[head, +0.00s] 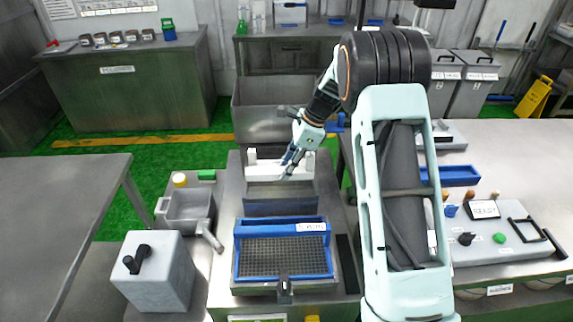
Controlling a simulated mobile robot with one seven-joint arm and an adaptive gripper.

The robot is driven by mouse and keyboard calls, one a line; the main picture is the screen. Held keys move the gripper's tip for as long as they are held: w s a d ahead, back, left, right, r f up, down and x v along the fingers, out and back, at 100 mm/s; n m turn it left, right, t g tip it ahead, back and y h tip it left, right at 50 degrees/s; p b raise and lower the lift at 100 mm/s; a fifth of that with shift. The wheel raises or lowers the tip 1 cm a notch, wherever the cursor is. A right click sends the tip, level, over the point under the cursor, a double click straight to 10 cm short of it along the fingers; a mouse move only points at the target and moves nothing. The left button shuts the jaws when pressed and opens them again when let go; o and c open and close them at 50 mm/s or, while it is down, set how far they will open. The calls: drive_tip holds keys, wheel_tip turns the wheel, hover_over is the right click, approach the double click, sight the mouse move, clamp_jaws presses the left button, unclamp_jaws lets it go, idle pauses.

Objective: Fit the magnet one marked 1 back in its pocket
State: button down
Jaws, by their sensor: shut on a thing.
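My gripper (289,158) is in the middle of the head view, pointing down and left over an open metal housing. It is shut on a small, mostly hidden thing, which I take to be magnet one; no mark 1 can be read. A white bar-like part (265,170) with raised ends stands at the back of the housing, just behind and beside the fingers. I cannot tell whether the gripper touches it. The open metal housing (280,207) lies below. No pocket can be made out clearly.
A blue-framed mesh tray (284,258) stands in front of the housing, a large metal bin (262,112) behind. A grey box (155,272) and a small grey tub (186,208) stand left. The right bench (520,155) holds a control panel (500,225). The left table (60,200) is bare.

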drive_tip(key=shift+f+b, duration=0.55)
drive_tip(key=shift+f, duration=0.85)
drive_tip(key=shift+f, duration=0.85)
idle(1.2)
drive_tip(key=c, duration=1.5)
unclamp_jaws()
drive_tip(key=v, duration=1.2)
